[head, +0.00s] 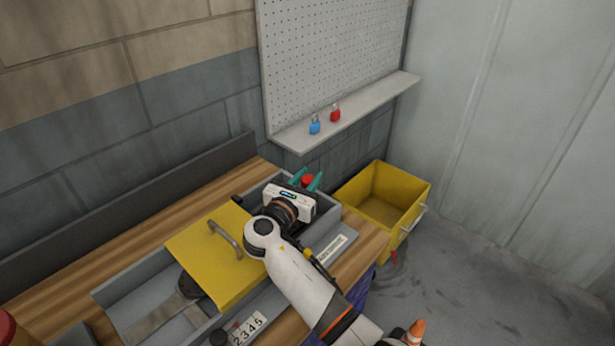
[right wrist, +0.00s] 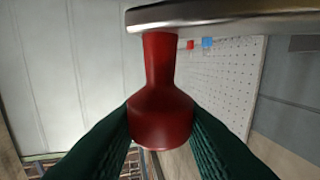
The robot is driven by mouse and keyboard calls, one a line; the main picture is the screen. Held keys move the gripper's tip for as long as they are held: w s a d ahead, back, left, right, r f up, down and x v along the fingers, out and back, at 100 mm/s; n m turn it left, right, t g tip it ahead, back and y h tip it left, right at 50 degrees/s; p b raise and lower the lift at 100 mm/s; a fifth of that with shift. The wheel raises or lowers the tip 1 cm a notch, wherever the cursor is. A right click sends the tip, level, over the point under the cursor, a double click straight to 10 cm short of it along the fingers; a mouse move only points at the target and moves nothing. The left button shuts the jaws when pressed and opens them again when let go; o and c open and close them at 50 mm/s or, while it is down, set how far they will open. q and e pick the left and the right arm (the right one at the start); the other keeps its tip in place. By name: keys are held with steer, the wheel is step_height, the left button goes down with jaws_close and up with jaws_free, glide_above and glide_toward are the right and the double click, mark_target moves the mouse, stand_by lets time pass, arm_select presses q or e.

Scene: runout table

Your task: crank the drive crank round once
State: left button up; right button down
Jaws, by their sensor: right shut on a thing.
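My right gripper (head: 309,181) reaches over the far right end of the grey machine on the table. Its teal fingers are shut on the red handle (head: 308,179) of the drive crank. In the right wrist view the handle (right wrist: 161,115) sits between both fingers, its wide end gripped and its neck joined to the metal crank arm (right wrist: 215,16). In the head view my gripper and wrist hide the crank arm and its hub. My left gripper is not in view.
The grey trough (head: 110,291) carries a yellow cover (head: 205,265) with a grey handle. A yellow bin (head: 417,207) stands beyond the table's right end. A ledge (head: 370,108) under the pegboard holds a blue padlock (head: 314,127) and a red padlock (head: 335,115). Open floor lies right.

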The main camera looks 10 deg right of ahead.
steer(key=shift+s+f+m+g+h, duration=0.2)
steer(key=shift+m+g+h, duration=0.1)
steer(key=shift+h, duration=0.1)
steer(key=c, duration=1.1)
jaws_free()
steer(key=shift+r, duration=0.1)
